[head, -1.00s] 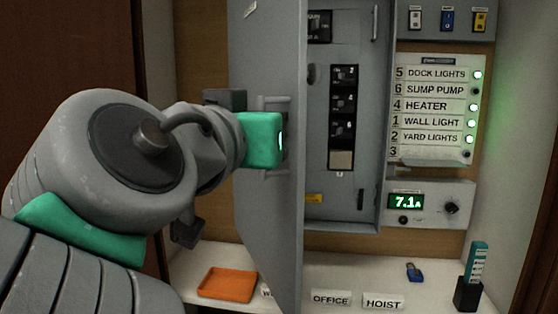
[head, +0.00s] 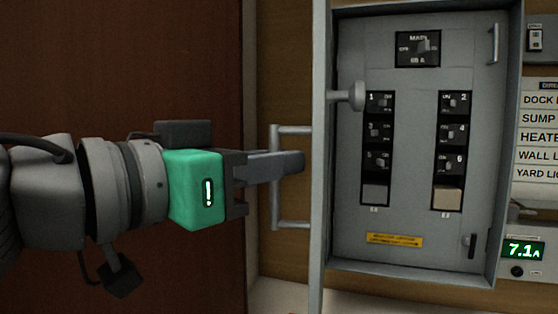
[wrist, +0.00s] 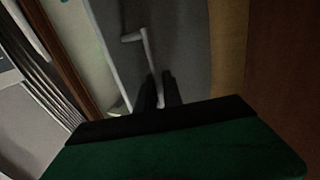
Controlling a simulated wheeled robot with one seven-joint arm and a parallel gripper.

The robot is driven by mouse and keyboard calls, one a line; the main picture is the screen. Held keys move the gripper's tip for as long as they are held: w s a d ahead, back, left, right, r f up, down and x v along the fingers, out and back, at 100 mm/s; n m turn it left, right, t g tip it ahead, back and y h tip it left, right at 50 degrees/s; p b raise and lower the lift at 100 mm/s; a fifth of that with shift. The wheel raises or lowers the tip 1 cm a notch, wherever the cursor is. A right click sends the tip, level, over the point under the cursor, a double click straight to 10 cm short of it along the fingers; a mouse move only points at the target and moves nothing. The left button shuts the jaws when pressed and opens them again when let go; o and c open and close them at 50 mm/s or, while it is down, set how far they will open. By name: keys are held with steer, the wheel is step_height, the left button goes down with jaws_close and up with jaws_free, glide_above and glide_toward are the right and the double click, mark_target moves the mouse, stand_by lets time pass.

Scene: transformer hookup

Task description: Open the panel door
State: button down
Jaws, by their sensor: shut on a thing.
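The grey panel door (head: 319,150) stands swung wide open on the left side of the grey panel box (head: 415,250), seen nearly edge-on in the head view. Its bar handle (head: 277,190) sticks out to the left. My gripper (head: 290,162) reaches from the left and is shut on the handle's upright bar. In the wrist view the dark fingers (wrist: 160,92) close around the lower part of the handle (wrist: 148,50), against the grey door face (wrist: 190,45). A round knob (head: 352,96) shows on the door's inner side.
Inside the box are a main breaker (head: 418,48), two columns of breakers and a yellow label (head: 394,240). To the right are a label directory (head: 538,140) and a meter reading 7.1 A (head: 523,250). A brown wooden surface (head: 120,70) stands behind my arm.

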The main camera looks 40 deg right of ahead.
steer(key=shift+f, duration=0.2)
steer(key=c, duration=1.5)
jaws_free()
steer(key=shift+r, duration=0.15)
steer(key=a+p, duration=0.1)
steer(key=a, duration=0.7)
steer(key=shift+p, duration=0.35)
